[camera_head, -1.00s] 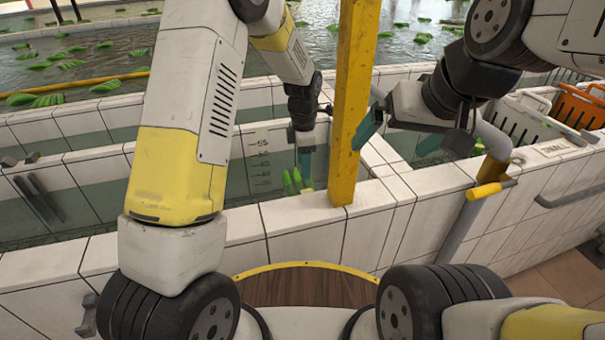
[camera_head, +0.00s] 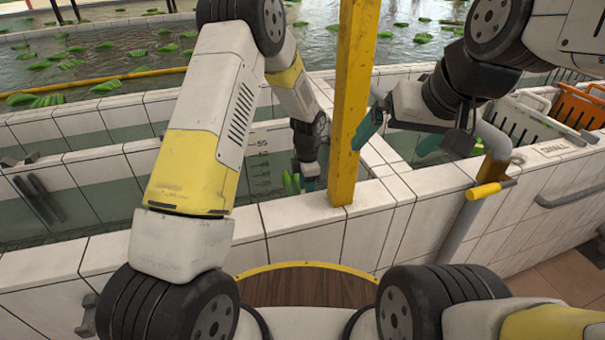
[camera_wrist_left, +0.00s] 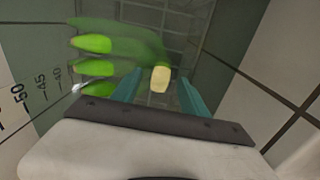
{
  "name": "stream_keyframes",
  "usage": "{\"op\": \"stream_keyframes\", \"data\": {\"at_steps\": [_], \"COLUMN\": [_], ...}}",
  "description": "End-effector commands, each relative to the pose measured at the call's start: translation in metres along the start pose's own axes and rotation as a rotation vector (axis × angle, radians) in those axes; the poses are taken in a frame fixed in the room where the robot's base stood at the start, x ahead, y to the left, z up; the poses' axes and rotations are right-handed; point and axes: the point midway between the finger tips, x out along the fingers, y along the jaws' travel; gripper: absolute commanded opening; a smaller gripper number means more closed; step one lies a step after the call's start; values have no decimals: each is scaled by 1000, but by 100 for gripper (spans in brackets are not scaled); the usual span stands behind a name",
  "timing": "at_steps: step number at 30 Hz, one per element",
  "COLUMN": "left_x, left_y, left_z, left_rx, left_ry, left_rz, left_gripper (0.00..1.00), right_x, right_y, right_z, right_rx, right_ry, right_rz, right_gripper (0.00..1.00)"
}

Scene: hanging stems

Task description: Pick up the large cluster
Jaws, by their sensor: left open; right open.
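The large cluster, a hand of green bananas (camera_wrist_left: 120,46), lies in the tank at the upper left of the left wrist view. Its pale cut stem end shows between the two teal fingers of my left gripper (camera_wrist_left: 160,92). The fingers are open, one on each side of the stem end; I cannot tell if they touch it. In the head view only a small green part of the cluster (camera_head: 289,183) shows beside my left gripper (camera_head: 305,183), which is low in the tank and partly hidden. My right gripper (camera_head: 412,137) is open and empty, right of the yellow post.
A yellow post (camera_head: 352,100) stands between my two grippers. White tiled tank walls (camera_head: 310,217) surround the left gripper. A white crate (camera_head: 520,118) and an orange crate (camera_head: 580,106) stand at the right. More green clusters float in the water behind.

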Motion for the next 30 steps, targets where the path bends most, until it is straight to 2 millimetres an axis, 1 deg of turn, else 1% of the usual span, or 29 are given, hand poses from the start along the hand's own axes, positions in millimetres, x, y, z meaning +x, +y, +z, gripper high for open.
{"op": "stream_keyframes", "data": {"at_steps": [1, 5, 6, 9, 20, 23, 26, 30], "left_x": [0, 0, 0, 0, -2, -6, -18, -43], "left_y": [0, 0, 0, 0, 1, 1, 2, 3], "left_z": [0, 0, 0, 0, 0, 0, 0, 1], "left_rx": [0, 0, 0, 0, 0, 0, -2, -1], "left_ry": [0, 0, 0, 0, -1, -1, -2, -3], "left_rz": [0, 0, 0, 0, 2, 3, 4, 5], "left_gripper": [52, 26, 18, 0, 0, 0, 0, 0], "right_x": [0, 0, 0, 0, 0, 0, 0, 0], "right_y": [0, 0, 0, 0, 0, 0, 0, 0], "right_z": [0, 0, 0, 0, 0, 0, 0, 0], "right_rx": [0, 0, 0, 0, 0, 0, 0, 0], "right_ry": [0, 0, 0, 0, 0, 0, 0, 0], "right_rz": [0, 0, 0, 0, 0, 0, 0, 0], "right_gripper": [100, 100, 100, 100, 100, 100, 100, 100]}}
